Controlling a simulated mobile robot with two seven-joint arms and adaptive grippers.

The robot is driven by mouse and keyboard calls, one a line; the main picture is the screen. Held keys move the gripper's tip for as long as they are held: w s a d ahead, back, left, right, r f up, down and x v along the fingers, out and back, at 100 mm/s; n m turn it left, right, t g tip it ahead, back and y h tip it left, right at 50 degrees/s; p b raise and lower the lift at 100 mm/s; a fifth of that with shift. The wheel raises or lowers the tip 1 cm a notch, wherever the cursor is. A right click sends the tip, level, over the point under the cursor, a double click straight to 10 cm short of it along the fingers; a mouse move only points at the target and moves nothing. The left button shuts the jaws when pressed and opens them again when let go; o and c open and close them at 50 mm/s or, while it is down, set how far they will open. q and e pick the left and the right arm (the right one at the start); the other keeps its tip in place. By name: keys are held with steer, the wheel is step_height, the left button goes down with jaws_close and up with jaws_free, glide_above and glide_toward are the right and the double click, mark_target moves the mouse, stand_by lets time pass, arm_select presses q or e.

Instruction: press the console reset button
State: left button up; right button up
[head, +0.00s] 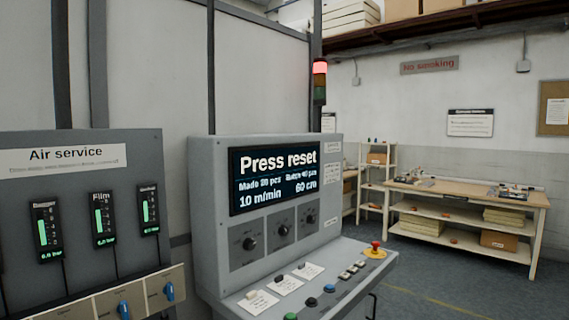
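The grey console (208,180) stands at the middle, its screen (275,178) reading "Press reset", with "10 m/min" and "60 cm" below. A red mushroom button (376,246) on a yellow base sits at the desk's far right end. No button label is legible, so I cannot tell which is reset. Neither gripper is in view.
An "Air service" panel (80,185) with gauges and blue knobs stands close at left. A signal tower (320,80) shows red behind the console. A workbench (465,195) and small shelf (390,165) stand at the back right. The floor (440,280) right of the console is clear.

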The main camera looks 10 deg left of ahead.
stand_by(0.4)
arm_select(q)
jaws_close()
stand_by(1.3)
